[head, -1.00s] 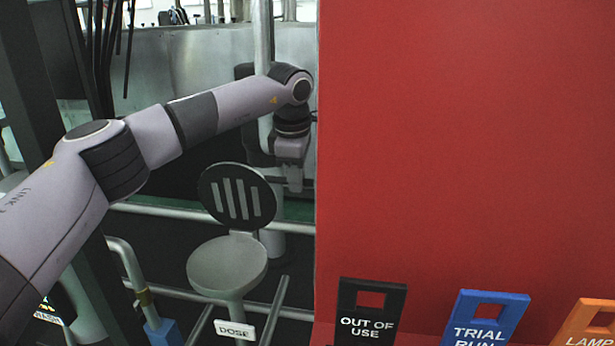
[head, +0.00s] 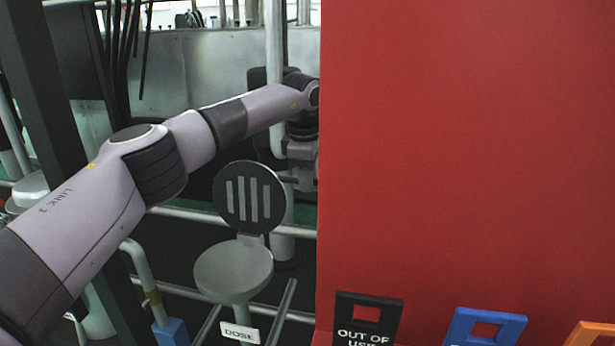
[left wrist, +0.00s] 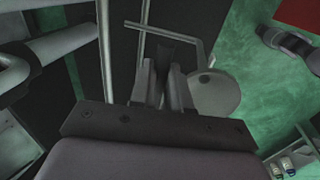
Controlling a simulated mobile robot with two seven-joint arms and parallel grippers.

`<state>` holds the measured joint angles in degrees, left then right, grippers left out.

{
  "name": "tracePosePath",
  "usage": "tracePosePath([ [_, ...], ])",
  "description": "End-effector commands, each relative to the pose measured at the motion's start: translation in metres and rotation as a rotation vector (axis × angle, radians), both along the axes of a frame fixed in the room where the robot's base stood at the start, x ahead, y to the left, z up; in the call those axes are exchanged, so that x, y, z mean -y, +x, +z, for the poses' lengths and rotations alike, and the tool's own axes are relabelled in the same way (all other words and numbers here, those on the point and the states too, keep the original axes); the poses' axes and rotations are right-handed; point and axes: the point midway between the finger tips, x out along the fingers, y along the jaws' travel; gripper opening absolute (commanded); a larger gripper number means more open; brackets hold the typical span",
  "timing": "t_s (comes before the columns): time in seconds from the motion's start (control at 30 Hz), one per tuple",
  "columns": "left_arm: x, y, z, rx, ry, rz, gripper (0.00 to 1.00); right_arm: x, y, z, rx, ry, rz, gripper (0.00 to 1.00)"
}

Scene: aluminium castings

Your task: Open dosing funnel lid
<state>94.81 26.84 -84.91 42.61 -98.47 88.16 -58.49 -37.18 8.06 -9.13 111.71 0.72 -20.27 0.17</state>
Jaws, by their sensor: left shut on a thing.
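The dosing funnel lid (head: 249,198) is a round dark disc with pale bars. It stands raised on its hinge behind the round grey funnel top (head: 232,272), slotted face towards me. The DOSE label (head: 239,333) sits below the funnel. My left gripper (head: 291,184) is right of the lid, partly hidden by the red panel. A short dark bar runs between lid and gripper. In the left wrist view my left gripper (left wrist: 164,82) is shut on a dark bar (left wrist: 163,54), apparently the lid's handle. A pale disc (left wrist: 215,94) is beside the fingers. My right gripper is out of view.
A big red panel (head: 460,150) fills the right side, close to my left wrist. Tags hang low on it: black (head: 368,318), blue (head: 482,326) and orange. Pale pipes (head: 274,90) and rails (head: 185,213) surround the funnel.

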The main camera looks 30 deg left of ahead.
Motion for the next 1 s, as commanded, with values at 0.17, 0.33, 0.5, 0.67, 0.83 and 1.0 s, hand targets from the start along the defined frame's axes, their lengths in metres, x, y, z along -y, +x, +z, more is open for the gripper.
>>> tracePosePath([
  [0.17, -0.001, -0.003, -0.008, -0.018, 0.004, 0.001, 0.0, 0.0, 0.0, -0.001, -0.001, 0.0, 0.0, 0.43],
  [0.33, 0.0, -0.002, -0.006, -0.014, 0.002, 0.0, 0.42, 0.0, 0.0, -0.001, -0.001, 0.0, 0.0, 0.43],
  [0.5, 0.0, -0.001, -0.004, -0.01, 0.001, 0.0, 0.42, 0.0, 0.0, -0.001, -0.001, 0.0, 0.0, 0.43],
  [0.67, 0.001, -0.003, 0.007, -0.006, 0.0, -0.001, 0.42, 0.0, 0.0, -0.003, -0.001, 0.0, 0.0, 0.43],
  [0.83, 0.002, -0.008, 0.035, -0.007, 0.0, -0.001, 0.42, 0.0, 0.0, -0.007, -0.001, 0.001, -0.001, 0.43],
  [1.0, 0.004, -0.013, 0.057, -0.009, 0.002, 0.0, 0.42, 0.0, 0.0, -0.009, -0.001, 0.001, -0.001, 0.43],
])
